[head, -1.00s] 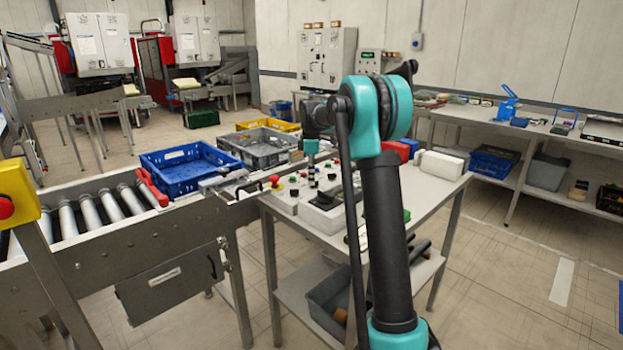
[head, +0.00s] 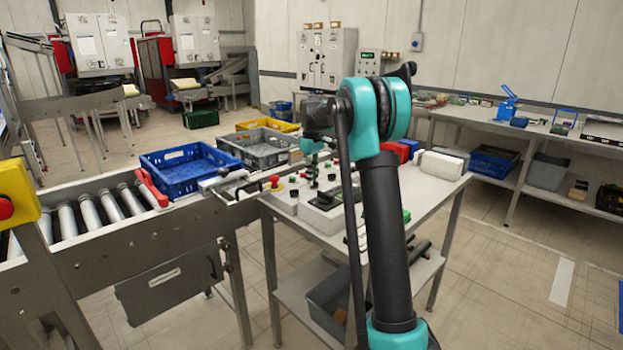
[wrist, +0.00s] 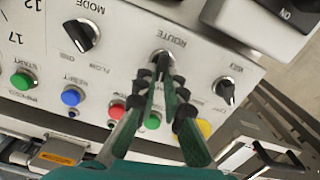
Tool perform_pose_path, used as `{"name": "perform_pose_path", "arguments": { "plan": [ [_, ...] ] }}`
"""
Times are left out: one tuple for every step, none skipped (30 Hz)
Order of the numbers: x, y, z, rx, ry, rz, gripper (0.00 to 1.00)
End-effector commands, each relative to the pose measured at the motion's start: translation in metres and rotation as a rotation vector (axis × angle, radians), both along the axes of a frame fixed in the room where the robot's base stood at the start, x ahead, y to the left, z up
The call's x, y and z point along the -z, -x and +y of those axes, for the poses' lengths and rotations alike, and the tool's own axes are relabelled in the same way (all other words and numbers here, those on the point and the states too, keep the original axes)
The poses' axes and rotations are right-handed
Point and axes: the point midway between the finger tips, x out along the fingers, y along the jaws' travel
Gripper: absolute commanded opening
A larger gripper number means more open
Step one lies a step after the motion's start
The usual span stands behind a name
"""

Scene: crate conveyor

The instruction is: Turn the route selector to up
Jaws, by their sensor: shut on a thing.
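The route selector (wrist: 161,56) is a dark knob under the upside-down ROUTE label on the light control panel (wrist: 120,45) in the wrist view. My gripper (wrist: 164,76) has its green and black fingers closed around this knob, and they hide most of it, so I cannot read which way it points. In the head view my gripper (head: 311,172) reaches down to the control boxes on the table; the selector cannot be made out there.
The MODE knob (wrist: 81,37) and another dark knob (wrist: 227,91) flank the selector. Green (wrist: 22,80), blue (wrist: 71,96), red and yellow buttons lie close by. A roller conveyor (head: 100,210) with a blue crate (head: 185,185) stands left of the table.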

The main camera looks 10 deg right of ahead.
Motion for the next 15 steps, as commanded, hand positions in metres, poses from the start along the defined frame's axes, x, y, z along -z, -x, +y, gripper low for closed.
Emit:
{"name": "perform_pose_path", "arguments": {
  "plan": [
    [-0.0003, -0.0006, -0.0006, 0.044, 0.0, 0.0, 0.0],
    [-0.0003, -0.0008, -0.0009, 0.072, 0.0, 0.0, 0.0],
    [-0.0003, -0.0011, -0.0012, 0.11, 0.0, 0.0, 0.0],
    [-0.0003, -0.0013, -0.0014, 0.139, 0.0, 0.0, 0.0],
    [-0.0003, -0.0014, -0.0017, 0.167, 0.0, 0.0, 0.0],
    [-0.0003, -0.0017, -0.002, 0.205, 0.001, -0.001, 0.0],
    [-0.0003, -0.0019, -0.0022, 0.234, 0.001, -0.001, 0.0],
    [-0.0003, -0.002, -0.0025, 0.262, 0.001, -0.001, 0.0],
    [-0.0003, -0.0022, -0.0029, 0.3, 0.001, -0.001, 0.0],
    [-0.0003, -0.0024, -0.0032, 0.329, 0.001, -0.001, 0.0],
    [-0.0003, -0.0025, -0.0034, 0.357, 0.001, -0.001, 0.0],
    [-0.0003, -0.0027, -0.0039, 0.395, 0.001, -0.001, 0.0],
    [-0.0003, -0.0028, -0.0041, 0.424, 0.001, -0.001, 0.0],
    [-0.0003, -0.0029, -0.0043, 0.452, 0.001, -0.001, 0.0],
    [-0.0003, -0.003, -0.0048, 0.49, 0.001, -0.001, 0.0]
  ]
}}
